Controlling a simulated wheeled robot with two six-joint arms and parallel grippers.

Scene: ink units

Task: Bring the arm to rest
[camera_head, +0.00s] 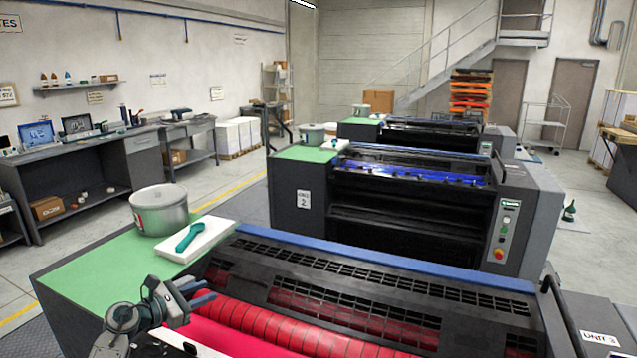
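My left gripper (205,291) is at the lower left, above the near ink unit (400,283), by the edge of its green top and the red rollers. Its two blue-grey fingers look a little apart, with nothing seen between them. A green spatula (188,237) lies on a white pad (212,240) on the green top, beyond the gripper and apart from it. A grey ink can (160,212) stands upright beside the pad. My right gripper is not in view.
The near unit's red rollers (290,325) and black grille lie right of my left gripper. Unit 2 (385,200) stands behind, with another machine beyond it. A workbench (90,170) lines the left wall. A yellow-lined floor strip is clear between bench and machines.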

